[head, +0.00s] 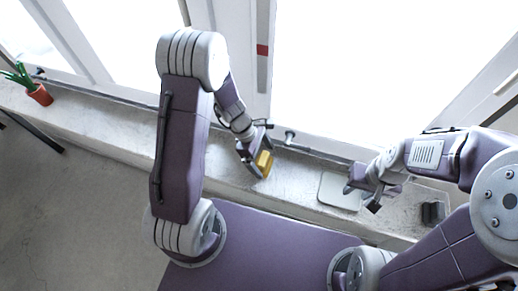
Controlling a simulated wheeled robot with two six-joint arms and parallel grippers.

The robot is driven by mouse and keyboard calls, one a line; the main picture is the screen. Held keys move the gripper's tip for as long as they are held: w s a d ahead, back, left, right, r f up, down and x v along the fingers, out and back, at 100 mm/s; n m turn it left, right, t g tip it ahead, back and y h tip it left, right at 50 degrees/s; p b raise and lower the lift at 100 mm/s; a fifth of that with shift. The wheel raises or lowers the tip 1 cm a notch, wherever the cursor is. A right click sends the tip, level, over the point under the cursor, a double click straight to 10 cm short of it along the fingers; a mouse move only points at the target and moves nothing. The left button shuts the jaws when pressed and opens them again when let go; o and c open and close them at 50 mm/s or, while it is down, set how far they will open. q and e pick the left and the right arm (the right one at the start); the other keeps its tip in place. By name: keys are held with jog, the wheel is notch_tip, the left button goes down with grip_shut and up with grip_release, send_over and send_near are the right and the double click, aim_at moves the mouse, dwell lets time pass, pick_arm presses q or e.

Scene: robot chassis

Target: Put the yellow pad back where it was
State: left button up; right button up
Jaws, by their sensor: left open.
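The yellow pad (264,161) is a small yellow block at the window ledge, in the middle of the head view. My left gripper (257,158) is right at it, pointing down with its jaws open. Its fingers are close around or beside the pad and partly cover it. I cannot tell whether they touch it or whether the pad rests on the ledge. My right gripper (362,194) is open and empty over the right part of the ledge, by a white square plate (336,194).
The grey stone ledge (110,122) runs along the windows. A red pot with a green plant (39,94) stands at its far left. A small dark object (432,212) sits at its right end. A window handle (290,136) is behind my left gripper. The ledge's left stretch is mostly clear.

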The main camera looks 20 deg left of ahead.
pick_arm(q)
jog(key=v, duration=0.8)
jog(key=s+a+r+m+t+y, duration=0.3)
jog(key=s+m, duration=0.6)
jog(key=m, duration=0.8)
jog(key=shift+g+y, duration=0.7)
jog(key=shift+g, duration=0.1)
jog(key=f+b, duration=0.5)
jog(key=shift+w+a, duration=0.3)
jog(key=shift+w, duration=0.05)
pick_arm(e)
notch_tip(320, 180, down, 4)
jog(key=shift+f, duration=0.15)
jog(key=shift+s, duration=0.1)
